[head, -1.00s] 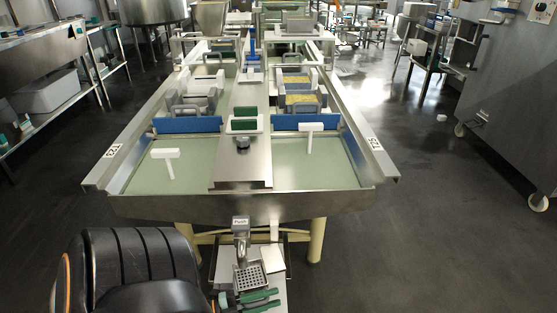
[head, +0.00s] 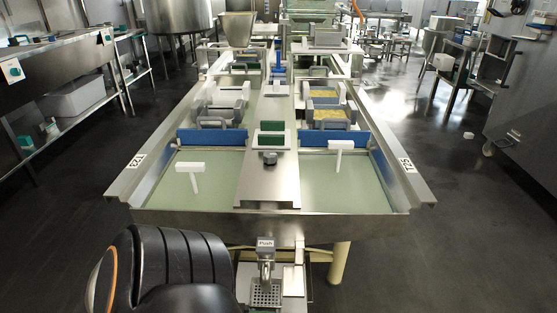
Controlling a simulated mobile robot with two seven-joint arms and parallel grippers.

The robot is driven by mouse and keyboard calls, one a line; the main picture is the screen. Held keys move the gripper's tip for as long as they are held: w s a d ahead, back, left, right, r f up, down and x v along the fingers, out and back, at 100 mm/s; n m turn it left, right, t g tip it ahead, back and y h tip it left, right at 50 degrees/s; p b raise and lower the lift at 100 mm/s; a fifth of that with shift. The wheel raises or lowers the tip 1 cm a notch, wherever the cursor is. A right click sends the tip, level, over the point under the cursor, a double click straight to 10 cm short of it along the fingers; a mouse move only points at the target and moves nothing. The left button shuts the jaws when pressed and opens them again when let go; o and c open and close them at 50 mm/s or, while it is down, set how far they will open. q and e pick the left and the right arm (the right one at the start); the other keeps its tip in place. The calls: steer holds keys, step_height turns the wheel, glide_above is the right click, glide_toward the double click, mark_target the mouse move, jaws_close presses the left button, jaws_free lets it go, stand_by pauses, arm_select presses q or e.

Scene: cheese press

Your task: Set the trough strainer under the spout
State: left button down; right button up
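The spout (head: 266,268) is a metal tap with a label reading "Push" at the front end of the long steel trough table. Below it is a small square perforated metal piece (head: 267,293), which looks like the strainer. It lies beneath the spout at the bottom edge of the picture; I cannot tell whether it touches anything above it. A black ribbed part of my own body fills the lower left. Neither of my grippers shows.
The trough table (head: 190,219) has a wide steel front edge. Two white T-shaped pieces (head: 191,168) (head: 342,147) stand on its pale green floor. Blue barriers (head: 211,138) (head: 332,137) lie behind them.

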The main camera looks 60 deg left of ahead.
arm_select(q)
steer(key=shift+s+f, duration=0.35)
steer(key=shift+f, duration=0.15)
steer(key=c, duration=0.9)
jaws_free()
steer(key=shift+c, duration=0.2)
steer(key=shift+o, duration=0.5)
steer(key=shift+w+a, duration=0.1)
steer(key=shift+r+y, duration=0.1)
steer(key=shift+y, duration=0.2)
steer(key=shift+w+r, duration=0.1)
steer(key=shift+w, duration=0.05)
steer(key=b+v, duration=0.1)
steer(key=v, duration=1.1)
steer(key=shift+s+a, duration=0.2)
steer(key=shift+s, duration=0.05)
